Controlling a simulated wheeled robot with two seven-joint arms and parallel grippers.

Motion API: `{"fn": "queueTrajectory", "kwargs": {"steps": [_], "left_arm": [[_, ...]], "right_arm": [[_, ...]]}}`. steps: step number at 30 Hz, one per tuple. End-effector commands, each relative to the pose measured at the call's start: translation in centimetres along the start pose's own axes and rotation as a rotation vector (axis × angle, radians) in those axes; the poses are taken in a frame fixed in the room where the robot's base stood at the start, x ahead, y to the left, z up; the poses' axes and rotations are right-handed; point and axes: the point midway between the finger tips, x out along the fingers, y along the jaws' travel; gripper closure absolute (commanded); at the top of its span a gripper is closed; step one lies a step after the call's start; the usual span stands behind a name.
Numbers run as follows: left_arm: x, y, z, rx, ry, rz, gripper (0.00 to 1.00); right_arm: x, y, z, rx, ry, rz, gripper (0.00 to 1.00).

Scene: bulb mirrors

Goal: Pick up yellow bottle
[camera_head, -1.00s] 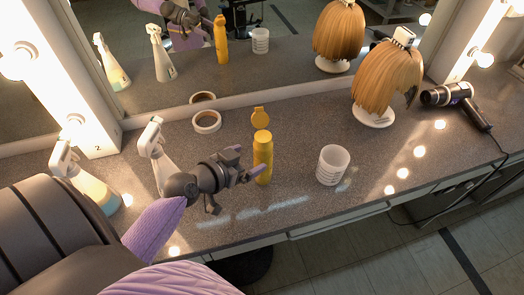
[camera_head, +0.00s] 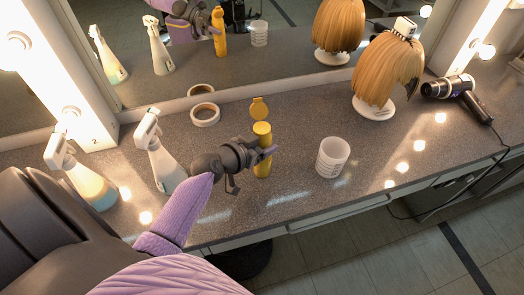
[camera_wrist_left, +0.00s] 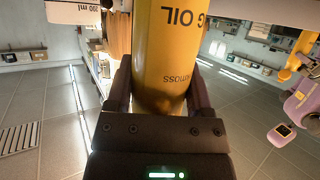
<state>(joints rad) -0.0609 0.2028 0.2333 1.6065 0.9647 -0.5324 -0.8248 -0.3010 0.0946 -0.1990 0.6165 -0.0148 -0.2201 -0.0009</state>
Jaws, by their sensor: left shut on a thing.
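Part of the bottle is hidden behind the gripper in the head view. My right gripper is not in view.
A white ribbed cup (camera_head: 332,158) stands to the right of the bottle. Two spray bottles (camera_head: 165,165) (camera_head: 90,185) stand to the left. A tape roll (camera_head: 205,115) lies behind. A wig on a stand (camera_head: 388,70) and a hair dryer (camera_head: 455,90) are at the right.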

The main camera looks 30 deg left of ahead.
Motion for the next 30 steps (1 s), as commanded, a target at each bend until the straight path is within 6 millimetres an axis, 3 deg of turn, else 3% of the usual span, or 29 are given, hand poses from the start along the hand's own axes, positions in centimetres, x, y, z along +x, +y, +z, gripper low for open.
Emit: {"fn": "queueTrajectory", "kwargs": {"steps": [1, 2, 9, 20, 24, 30], "left_arm": [[0.0, 0.0, 0.0, 0.0, 0.0, 0.0, 0.93], [0.0, 0.0, 0.0, 0.0, 0.0, 0.0, 1.0], [-0.1, 0.0, -0.3, 0.001, 0.001, 0.0, 1.0], [-3.4, 0.0, -8.4, 0.004, 0.005, -0.001, 1.0], [-3.9, 0.0, -9.4, 0.001, 0.003, -0.001, 1.0], [-3.8, 0.0, -9.3, 0.001, 0.001, 0.0, 1.0]], "right_arm": [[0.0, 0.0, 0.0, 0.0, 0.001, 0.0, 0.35], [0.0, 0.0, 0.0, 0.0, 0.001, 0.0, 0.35], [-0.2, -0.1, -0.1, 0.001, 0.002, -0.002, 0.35], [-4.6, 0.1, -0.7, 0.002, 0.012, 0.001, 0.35], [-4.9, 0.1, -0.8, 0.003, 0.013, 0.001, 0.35], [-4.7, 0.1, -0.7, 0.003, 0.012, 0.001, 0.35]]}}
